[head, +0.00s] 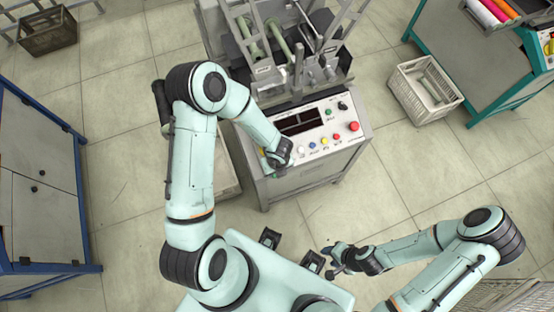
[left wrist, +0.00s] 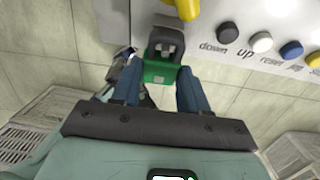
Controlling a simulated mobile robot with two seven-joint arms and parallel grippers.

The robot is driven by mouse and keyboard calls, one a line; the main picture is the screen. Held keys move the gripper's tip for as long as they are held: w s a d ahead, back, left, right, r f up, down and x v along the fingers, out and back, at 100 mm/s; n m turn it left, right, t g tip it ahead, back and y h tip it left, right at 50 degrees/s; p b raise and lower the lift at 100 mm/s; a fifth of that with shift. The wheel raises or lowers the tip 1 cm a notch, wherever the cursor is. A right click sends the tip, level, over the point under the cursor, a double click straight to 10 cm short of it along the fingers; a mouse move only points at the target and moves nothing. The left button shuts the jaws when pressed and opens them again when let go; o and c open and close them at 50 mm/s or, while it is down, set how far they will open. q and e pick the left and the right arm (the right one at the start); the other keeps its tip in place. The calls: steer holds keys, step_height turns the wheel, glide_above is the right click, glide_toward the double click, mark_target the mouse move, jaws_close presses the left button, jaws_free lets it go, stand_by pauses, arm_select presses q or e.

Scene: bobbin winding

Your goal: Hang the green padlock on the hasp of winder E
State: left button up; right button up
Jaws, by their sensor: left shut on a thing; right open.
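The green padlock (left wrist: 158,73) is between the two blue fingers of my left gripper (left wrist: 157,92) in the left wrist view. A dark grey part with lighter spots (left wrist: 165,42) sits just above its green body; I cannot tell whether it is the shackle or a hasp. I cannot read which letter the winder bears. My right gripper (head: 335,260) is open and empty, low and away from the machine.
A yellow rounded part (left wrist: 187,8) is just above the padlock. Push buttons (left wrist: 262,42) line the panel to its right. A white crate (head: 424,90) and a teal-framed table (head: 482,70) stand right; a blue-framed cabinet (head: 45,195) stands left.

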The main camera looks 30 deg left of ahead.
arm_select(q)
steer(key=shift+w+a+f, duration=0.1)
steer(key=shift+a+f, duration=0.05)
steer(key=shift+f, duration=0.25)
arm_select(e)
steer(key=shift+s+f, duration=0.15)
steer(key=shift+f, duration=0.05)
arm_select(q)
steer(key=shift+s+d+f+b, duration=0.25)
steer(key=shift+s+d+b, duration=0.1)
steer(key=shift+b, duration=0.25)
arm_select(e)
steer(key=shift+s+f, duration=0.25)
steer(key=shift+f, duration=0.3)
arm_select(q)
steer(key=o, duration=1.4)
steer(key=shift+c, duration=0.2)
steer(key=shift+w+r, duration=0.1)
steer(key=shift+r, duration=0.05)
step_height(320, 180, up, 13)
steer(key=d+p, duration=0.1)
steer(key=p, duration=0.3)
steer(key=shift+s, duration=0.4)
arm_select(e)
steer(key=w+r, duration=0.3)
steer(key=r, duration=0.2)
steer(key=shift+w+r, duration=0.25)
steer(key=shift+w, duration=0.05)
